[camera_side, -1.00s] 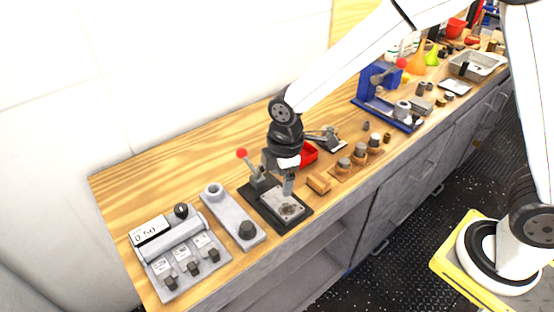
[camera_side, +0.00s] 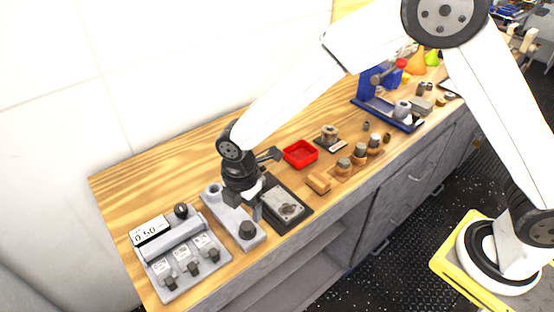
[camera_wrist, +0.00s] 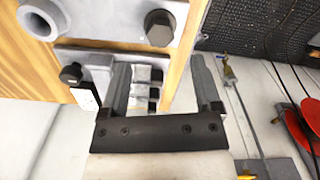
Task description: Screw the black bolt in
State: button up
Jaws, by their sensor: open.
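The black bolt (camera_side: 247,229) stands with its dark hex head up at the front end of a grey metal block (camera_side: 229,211). A raised round boss with a hole is at the block's other end. In the wrist view the bolt (camera_wrist: 160,27) and the block (camera_wrist: 105,22) are at the top, just beyond my fingertips. My gripper (camera_side: 257,212) is above the block's right side, close to the bolt. In the wrist view my gripper (camera_wrist: 160,66) has its two fingers wide apart with nothing between them. How deep the bolt sits is hidden.
A black-based plate fixture (camera_side: 287,209) stands right of the block, partly behind my gripper. A grey switch panel with a display (camera_side: 180,254) is on the left. A red tray (camera_side: 300,154) and wooden block (camera_side: 318,183) lie further right. The bench's front edge is close.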

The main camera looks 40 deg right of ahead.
aim_at(247, 225)
jog(key=shift+f, duration=3)
grip_shut()
